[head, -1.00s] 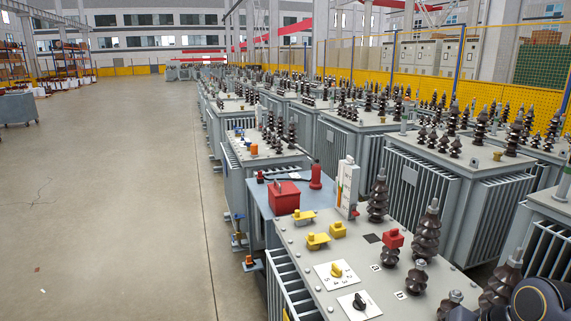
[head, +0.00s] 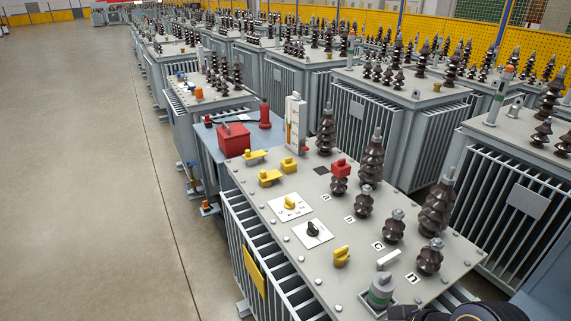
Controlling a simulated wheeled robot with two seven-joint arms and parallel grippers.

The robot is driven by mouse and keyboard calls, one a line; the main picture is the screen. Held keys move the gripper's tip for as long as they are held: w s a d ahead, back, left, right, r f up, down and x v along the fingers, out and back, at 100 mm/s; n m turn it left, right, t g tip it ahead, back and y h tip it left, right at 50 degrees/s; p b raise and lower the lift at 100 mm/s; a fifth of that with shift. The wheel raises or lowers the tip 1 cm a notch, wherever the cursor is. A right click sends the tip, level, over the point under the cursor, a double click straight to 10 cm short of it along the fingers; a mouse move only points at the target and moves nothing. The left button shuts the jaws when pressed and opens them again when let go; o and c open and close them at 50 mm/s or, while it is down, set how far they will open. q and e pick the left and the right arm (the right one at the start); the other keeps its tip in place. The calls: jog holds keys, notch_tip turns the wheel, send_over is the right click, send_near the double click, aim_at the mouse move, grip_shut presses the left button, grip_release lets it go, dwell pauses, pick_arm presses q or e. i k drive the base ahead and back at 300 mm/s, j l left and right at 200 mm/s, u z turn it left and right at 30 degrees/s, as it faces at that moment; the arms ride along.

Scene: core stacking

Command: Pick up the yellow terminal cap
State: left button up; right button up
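A small block-shaped yellow cap (head: 289,164) lies on the grey transformer top (head: 300,262), towards its far left end. Its shape resembles the red cap (head: 341,168), which sits on a small brown bushing (head: 339,187) beside a letter mark. Two flatter yellow pieces lie near the yellow cap, one behind it (head: 256,155) and one in front to the left (head: 270,177). Neither gripper shows in the head view; only a dark part of my own arm shows at the bottom right edge.
Tall brown bushings (head: 371,160) line the right side of the top. A yellow dial knob (head: 290,203), a black dial knob (head: 313,229) and a yellow fitting (head: 341,256) stand nearer. A red box (head: 233,140) is on the blue surface behind. Open floor lies left.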

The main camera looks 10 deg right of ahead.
aim_at(288, 166)
jog(key=z, duration=1.35)
jog(key=k+j, duration=0.1)
jog(key=j, duration=0.3)
jog(key=k+j, duration=0.1)
jog(key=j, duration=0.25)
jog(key=k+j, duration=0.1)
jog(key=j, duration=0.3)
jog(key=k+j, duration=0.1)
jog(key=j, duration=0.3)
jog(key=i+j, duration=0.15)
jog(key=j, duration=0.2)
jog(key=i+j, duration=0.15)
jog(key=j, duration=0.25)
jog(key=i+j+u, duration=0.1)
jog(key=j, duration=0.25)
jog(key=i+j, duration=0.4)
jog(key=j, duration=0.35)
jog(key=i+j, duration=0.15)
jog(key=i, duration=0.4)
jog(key=i+j+u, duration=0.1)
jog(key=i, duration=0.4)
